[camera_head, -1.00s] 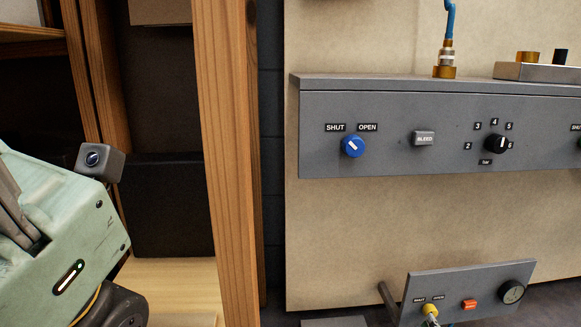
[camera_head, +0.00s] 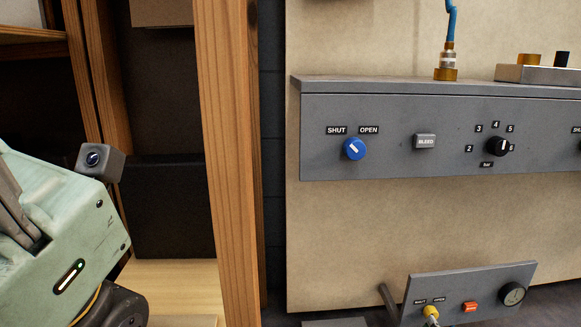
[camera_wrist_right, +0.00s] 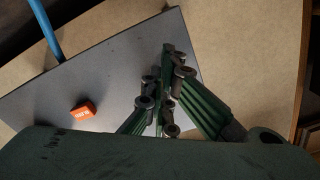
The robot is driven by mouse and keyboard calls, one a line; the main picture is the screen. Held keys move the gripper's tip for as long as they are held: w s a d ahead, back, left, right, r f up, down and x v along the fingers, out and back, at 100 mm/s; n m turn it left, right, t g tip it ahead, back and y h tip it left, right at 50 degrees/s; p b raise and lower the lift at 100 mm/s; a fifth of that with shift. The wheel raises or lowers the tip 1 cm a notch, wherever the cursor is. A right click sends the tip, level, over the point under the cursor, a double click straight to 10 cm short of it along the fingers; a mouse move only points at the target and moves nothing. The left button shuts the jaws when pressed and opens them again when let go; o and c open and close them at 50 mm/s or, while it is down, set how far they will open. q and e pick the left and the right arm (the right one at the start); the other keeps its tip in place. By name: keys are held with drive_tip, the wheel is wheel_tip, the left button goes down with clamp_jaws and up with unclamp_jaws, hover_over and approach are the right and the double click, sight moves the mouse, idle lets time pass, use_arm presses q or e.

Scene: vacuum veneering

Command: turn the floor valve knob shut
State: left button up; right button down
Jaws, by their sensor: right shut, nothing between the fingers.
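The floor valve knob (camera_head: 431,312) is the small yellow one on the low tilted grey panel (camera_head: 460,283), at the bottom of the head view. SHUT and OPEN labels stand above it. A small greyish shape lies at the knob's lower edge; I cannot tell if it is a fingertip. My right gripper (camera_wrist_right: 167,55) is shut and empty in the right wrist view, its tips over the panel face. The knob is not visible there, so contact cannot be told. My left arm shows at the left of the head view; its fingers are out of view.
The low panel also has an orange button (camera_head: 470,307) and a round gauge (camera_head: 513,294). Above is a larger grey panel (camera_head: 400,165) with a blue SHUT/OPEN knob (camera_head: 354,149), a BLEED button (camera_head: 424,141) and a black dial (camera_head: 497,146). A wooden shelf post (camera_head: 228,160) stands left.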

drive_tip(key=shift+w+d+r+p, duration=0.15)
drive_tip(key=shift+w+d+p, duration=0.05)
drive_tip(key=shift+d, duration=0.3)
drive_tip(key=shift+w+d+r+p, duration=0.15)
drive_tip(key=shift+d+p, duration=0.05)
drive_tip(key=shift+d, duration=0.3)
drive_tip(key=shift+a+f, duration=0.15)
drive_tip(key=shift+f, duration=0.15)
drive_tip(key=s+p, duration=0.3)
drive_tip(key=s, duration=0.3)
drive_tip(key=shift+a+f, duration=0.15)
drive_tip(key=shift+f, duration=0.15)
